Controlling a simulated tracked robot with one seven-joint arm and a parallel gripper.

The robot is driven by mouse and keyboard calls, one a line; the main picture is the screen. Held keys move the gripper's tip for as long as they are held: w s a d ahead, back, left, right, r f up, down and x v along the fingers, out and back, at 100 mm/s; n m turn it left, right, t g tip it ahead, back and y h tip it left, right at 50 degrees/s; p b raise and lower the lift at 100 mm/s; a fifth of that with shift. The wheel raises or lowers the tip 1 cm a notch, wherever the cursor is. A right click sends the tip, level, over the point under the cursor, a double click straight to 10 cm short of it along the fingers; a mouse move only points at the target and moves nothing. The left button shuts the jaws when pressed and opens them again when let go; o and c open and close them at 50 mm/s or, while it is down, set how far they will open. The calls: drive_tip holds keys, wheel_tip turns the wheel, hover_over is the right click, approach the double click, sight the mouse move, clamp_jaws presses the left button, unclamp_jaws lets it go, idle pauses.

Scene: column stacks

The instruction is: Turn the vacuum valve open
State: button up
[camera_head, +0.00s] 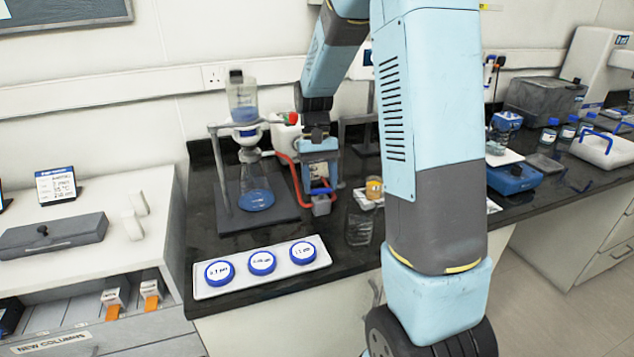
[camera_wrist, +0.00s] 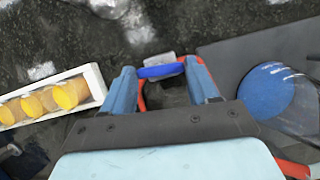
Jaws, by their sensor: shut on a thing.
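The vacuum valve has a grey body (camera_head: 322,206) and a blue handle (camera_head: 321,191). It sits low on the dark bench, right of the filter stand, with a red hose (camera_head: 297,180) running to it. My gripper (camera_head: 320,184) points down at the valve. In the wrist view, the blue handle (camera_wrist: 160,71) lies crosswise between the two blue fingers of my gripper (camera_wrist: 163,76), which are shut on it. The grey valve body (camera_wrist: 159,60) shows just beyond the handle. I cannot tell the handle's exact angle to the hose.
A flask with blue liquid (camera_head: 257,200) stands left of my gripper on the grey stand base (camera_head: 228,214). A white tray (camera_head: 205,290) with three blue-lidded discs lies at the front edge. A clear beaker (camera_head: 359,229) and a white rack with yellow vials (camera_wrist: 94,76) are close on the right.

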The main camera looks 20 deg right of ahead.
drive_tip(key=shift+w+n+h, duration=0.1)
drive_tip(key=shift+n+h, duration=0.2)
drive_tip(key=shift+n, duration=0.3)
drive_tip(key=o, duration=1.1)
drive_tip(key=shift+c, duration=0.2)
drive_tip(key=v, duration=1.3)
drive_tip(key=shift+r, duration=0.35)
drive_tip(key=shift+a, duration=0.1)
